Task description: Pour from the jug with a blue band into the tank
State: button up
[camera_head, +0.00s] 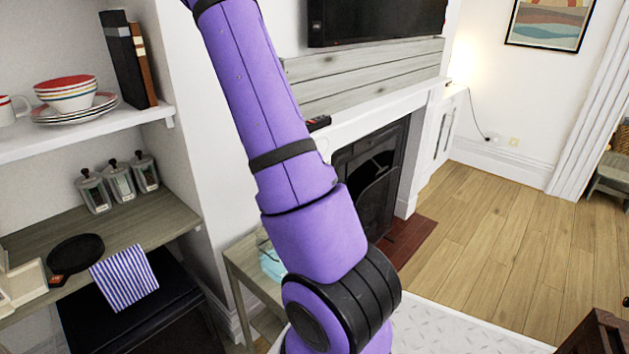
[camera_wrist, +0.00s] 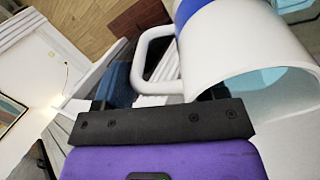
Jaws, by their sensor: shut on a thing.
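In the wrist view my gripper (camera_wrist: 165,88) is shut on the handle (camera_wrist: 156,62) of a white jug. The white jug (camera_wrist: 225,45) has a blue band (camera_wrist: 190,10) near its top-left end in the picture. Its open mouth faces the lower right, and pale blue shows inside. A pale blue clear-walled thing, seemingly the tank (camera_wrist: 294,8), is partly in view beyond the jug. In the head view my arm hides the gripper and jug; a pale blue part of the tank (camera_head: 271,264) shows beside my arm on a small table.
The small grey-wood table (camera_head: 243,262) stands between the shelf unit and the fireplace (camera_head: 370,180). The left shelves hold bowls (camera_head: 68,92), several jars, a pan (camera_head: 76,254) and a striped cloth (camera_head: 124,278).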

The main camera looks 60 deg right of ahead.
jog(key=shift+f, duration=0.9)
jog(key=shift+f+h, duration=0.3)
jog(key=shift+f, duration=0.35)
jog(key=shift+w+a+f+g+h, duration=0.1)
jog(key=shift+f+g+h, duration=0.3)
jog(key=shift+f, duration=1.1)
jog(key=shift+w+a+r+g+h, duration=0.2)
jog(key=shift+r+g+h, duration=0.15)
jog(key=shift+r, duration=0.2)
jog(key=shift+w+a+r+g+h, duration=0.15)
jog(key=shift+r+g+h, duration=0.1)
jog(key=shift+r+h, duration=0.25)
jog(key=shift+s, duration=0.1)
jog(key=shift+w+a+r+g+h, duration=0.2)
jog(key=shift+a+r+g+h, duration=0.15)
jog(key=shift+r+h, duration=0.2)
jog(key=shift+w+a+r+g+h, duration=0.2)
jog(key=shift+r+g+h, duration=0.25)
jog(key=shift+r, duration=0.15)
dwell(2.6)
